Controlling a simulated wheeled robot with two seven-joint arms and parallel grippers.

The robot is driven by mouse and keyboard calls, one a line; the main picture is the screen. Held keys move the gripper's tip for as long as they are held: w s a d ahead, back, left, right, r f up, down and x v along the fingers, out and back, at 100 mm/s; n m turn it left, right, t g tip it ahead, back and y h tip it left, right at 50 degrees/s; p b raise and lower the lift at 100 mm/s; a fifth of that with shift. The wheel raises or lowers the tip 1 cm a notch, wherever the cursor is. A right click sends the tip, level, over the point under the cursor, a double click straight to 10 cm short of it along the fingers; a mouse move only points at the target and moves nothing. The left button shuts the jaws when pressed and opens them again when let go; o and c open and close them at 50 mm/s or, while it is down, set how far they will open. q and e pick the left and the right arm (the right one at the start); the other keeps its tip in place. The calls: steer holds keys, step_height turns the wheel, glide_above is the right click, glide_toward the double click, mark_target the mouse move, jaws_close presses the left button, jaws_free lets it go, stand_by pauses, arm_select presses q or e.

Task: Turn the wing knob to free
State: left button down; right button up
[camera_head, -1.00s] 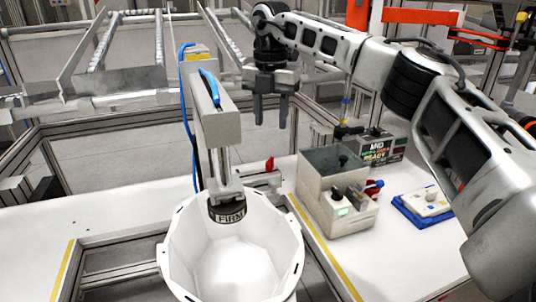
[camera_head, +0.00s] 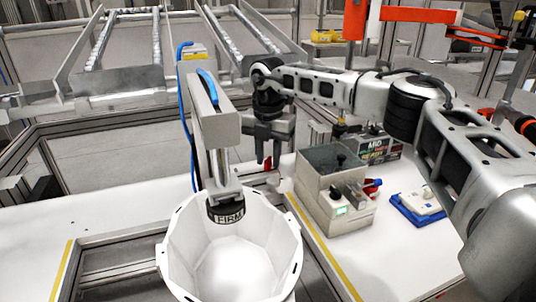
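My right gripper (camera_head: 268,157) points down over the red knob, fingers apart, with the fingertips at about the knob's height in the picture. I cannot tell whether they touch it or stand around it. The post's black pad (camera_head: 229,216), labelled FIRM, reaches into the shell's open top. My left gripper is not in view.
A blue and white device (camera_head: 418,207) lies further right. A blue hose (camera_head: 186,120) runs along the post. The white table (camera_head: 110,205) is clear at left.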

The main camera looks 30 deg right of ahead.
jaws_close()
